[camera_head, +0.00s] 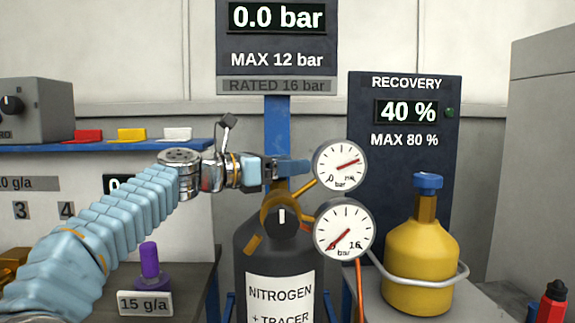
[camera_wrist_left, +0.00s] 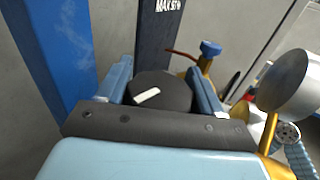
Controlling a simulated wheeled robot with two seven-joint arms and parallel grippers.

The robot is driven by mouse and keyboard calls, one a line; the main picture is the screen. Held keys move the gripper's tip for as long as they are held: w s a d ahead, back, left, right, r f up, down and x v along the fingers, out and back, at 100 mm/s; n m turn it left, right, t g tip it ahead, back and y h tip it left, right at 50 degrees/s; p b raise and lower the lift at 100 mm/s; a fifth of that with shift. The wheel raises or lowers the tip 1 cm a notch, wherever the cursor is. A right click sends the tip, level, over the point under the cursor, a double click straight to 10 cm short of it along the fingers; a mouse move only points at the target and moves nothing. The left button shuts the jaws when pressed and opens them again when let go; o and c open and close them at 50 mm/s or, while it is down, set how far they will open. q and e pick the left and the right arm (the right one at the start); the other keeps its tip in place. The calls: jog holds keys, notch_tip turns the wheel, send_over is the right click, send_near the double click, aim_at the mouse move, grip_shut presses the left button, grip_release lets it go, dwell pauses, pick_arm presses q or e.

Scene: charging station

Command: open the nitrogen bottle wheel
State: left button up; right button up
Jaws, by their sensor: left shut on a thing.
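The dark nitrogen bottle (camera_head: 255,262) stands upright in the middle of the head view, with a brass valve (camera_head: 282,204) on top. My left gripper (camera_head: 292,168) is level above the valve, reaching in from the left. In the left wrist view, its two blue fingers (camera_wrist_left: 165,85) are closed on either side of a dark round wheel (camera_wrist_left: 170,88) with a white mark. In the head view this wheel is hidden behind the gripper. A separate black knob (camera_head: 282,222) with an upright white mark faces me below the gripper. My right gripper is out of view.
Two gauges, upper (camera_head: 339,166) and lower (camera_head: 344,228), sit close right of the gripper. A yellow bottle (camera_head: 418,262) with a blue cap stands farther right. A blue post (camera_head: 277,125) rises behind. The pressure display (camera_head: 277,18) reads 0.0 bar.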

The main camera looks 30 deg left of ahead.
pick_arm(q)
jog(key=n+t+y, duration=0.1)
jog(key=n+y, duration=0.1)
jog(key=y, duration=0.1)
jog(key=shift+a+r+t+p, duration=0.1)
jog(key=shift+t+p, duration=0.2)
jog(key=shift+p, duration=0.05)
jog(key=shift+w+a+n+t+y, duration=0.15)
jog(key=shift+n+t+y, duration=0.35)
jog(key=shift+n+y, duration=0.7)
jog(key=o, duration=1)
jog(key=shift+c, duration=0.2)
jog(key=b+v, duration=0.1)
jog(key=v, duration=1.3)
jog(key=shift+b, duration=0.35)
